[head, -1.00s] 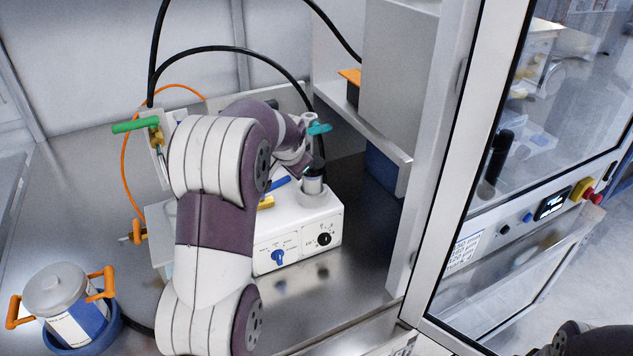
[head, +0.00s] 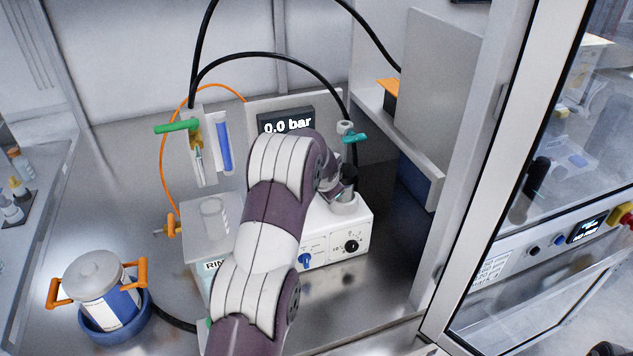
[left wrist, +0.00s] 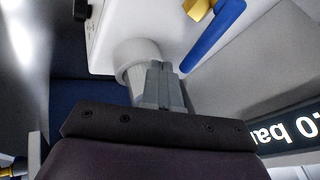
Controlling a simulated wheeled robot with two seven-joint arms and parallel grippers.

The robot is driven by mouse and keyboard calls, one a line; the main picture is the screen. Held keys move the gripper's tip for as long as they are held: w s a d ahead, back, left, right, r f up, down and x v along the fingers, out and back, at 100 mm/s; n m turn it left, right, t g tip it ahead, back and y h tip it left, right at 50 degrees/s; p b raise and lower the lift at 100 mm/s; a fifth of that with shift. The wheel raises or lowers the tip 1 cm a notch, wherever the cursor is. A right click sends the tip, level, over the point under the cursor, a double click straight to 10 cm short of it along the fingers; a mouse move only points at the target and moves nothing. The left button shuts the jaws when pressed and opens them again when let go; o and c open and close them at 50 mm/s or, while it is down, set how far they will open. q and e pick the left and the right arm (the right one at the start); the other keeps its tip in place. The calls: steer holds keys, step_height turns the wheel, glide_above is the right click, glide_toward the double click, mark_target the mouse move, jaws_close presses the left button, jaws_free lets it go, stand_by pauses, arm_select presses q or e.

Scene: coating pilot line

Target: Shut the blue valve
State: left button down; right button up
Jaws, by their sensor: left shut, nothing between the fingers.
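The blue valve has a long blue lever (left wrist: 215,35) on a yellow body (left wrist: 200,8), at the top of the left wrist view. In the head view my left arm hides it. My left gripper (left wrist: 160,82) is shut with nothing between its fingers. Its fingertips overlap a white round post (left wrist: 140,58) in the wrist view, and the lever is apart from them, up and to the right. Whether the fingers touch the post I cannot tell. In the head view the gripper (head: 347,183) is above the right part of the white box (head: 335,232). My right gripper is out of view.
A display (head: 287,122) reads 0.0 bar behind my arm. A green-handled valve (head: 178,127) and a teal handle (head: 355,137) stand nearby. The box carries a blue knob (head: 305,260). A lidded jar (head: 100,280) stands front left. A cabinet frame (head: 460,180) bounds the right.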

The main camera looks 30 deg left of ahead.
arm_select(q)
steer(key=a, duration=0.1)
steer(key=w+a+p, duration=0.1)
steer(key=a+p, duration=0.1)
steer(key=shift+w+f, duration=0.2)
steer(key=shift+f, duration=0.15)
steer(key=shift+w+a+f, duration=0.15)
steer(key=shift+a+f, duration=0.05)
steer(key=shift+a, duration=0.05)
